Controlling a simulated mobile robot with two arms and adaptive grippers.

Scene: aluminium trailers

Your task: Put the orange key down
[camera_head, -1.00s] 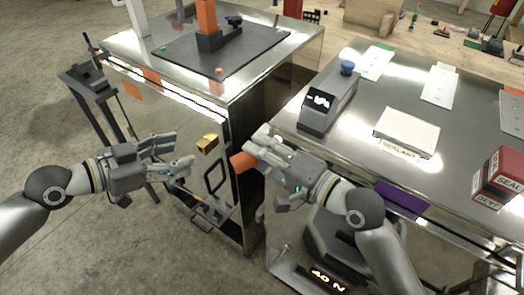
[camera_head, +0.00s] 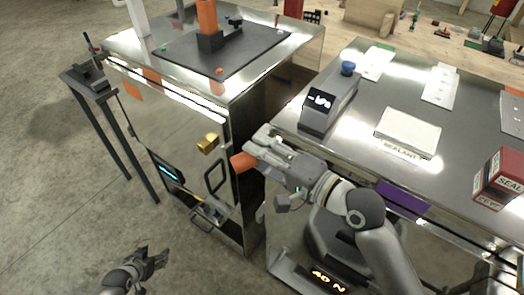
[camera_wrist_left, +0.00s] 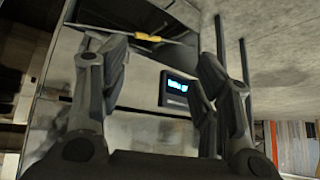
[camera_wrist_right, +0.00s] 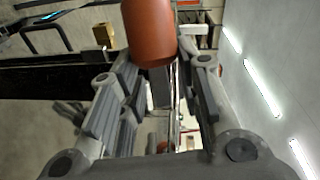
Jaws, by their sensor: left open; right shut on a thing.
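The orange key (camera_head: 242,161) is a short orange-red cylinder at the tips of my right gripper (camera_head: 259,146), beside the front right edge of the metal cabinet. My right gripper is shut on it. In the right wrist view the key (camera_wrist_right: 150,30) sticks out beyond the fingers, and its held end is partly hidden. My left gripper (camera_head: 152,257) is low over the floor in front of the cabinet. It is open and empty, with its fingers apart in the left wrist view (camera_wrist_left: 160,62).
The metal cabinet (camera_head: 180,133) has a brass block (camera_head: 207,143), a black handle (camera_head: 214,176) and a lit display (camera_head: 168,173) on its front. The right bench (camera_head: 385,95) carries a device with a blue knob (camera_head: 330,105), a sealant tray (camera_head: 408,133) and a red box (camera_head: 501,175).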

